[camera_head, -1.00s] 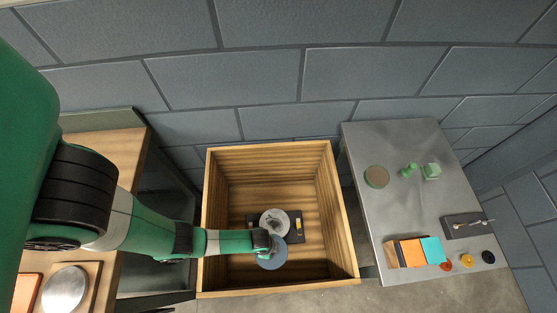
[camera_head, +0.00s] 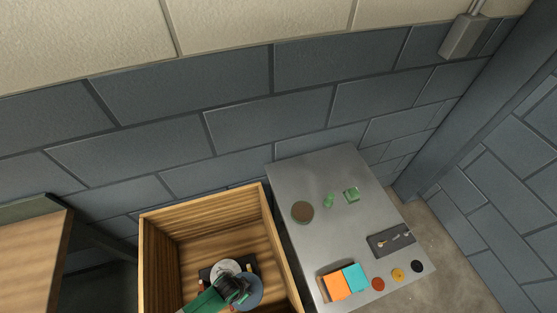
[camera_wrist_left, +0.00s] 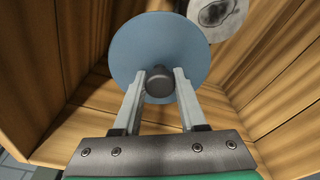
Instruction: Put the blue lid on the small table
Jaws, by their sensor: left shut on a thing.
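The blue lid (camera_head: 251,294) is a flat round disc with a dark grey knob, inside the wooden box. In the left wrist view the lid (camera_wrist_left: 135,45) fills the top middle, tilted to the camera. My left gripper (camera_head: 236,288) has its fingers shut on the lid's knob (camera_wrist_left: 159,82), one finger on each side. A pale round part (camera_head: 224,270) lies beside the lid on a dark base. Whether the lid touches the box floor is unclear. A grey metal table (camera_head: 345,230) stands right of the box. My right gripper is not in view.
The wooden box walls (camera_head: 271,235) surround the gripper. The grey table holds a brown disc (camera_head: 302,211), green pieces (camera_head: 351,194), orange and teal blocks (camera_head: 355,277), a dark tray (camera_head: 376,246) and several small discs. Its middle is clear. A wooden tabletop (camera_head: 35,255) is at left.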

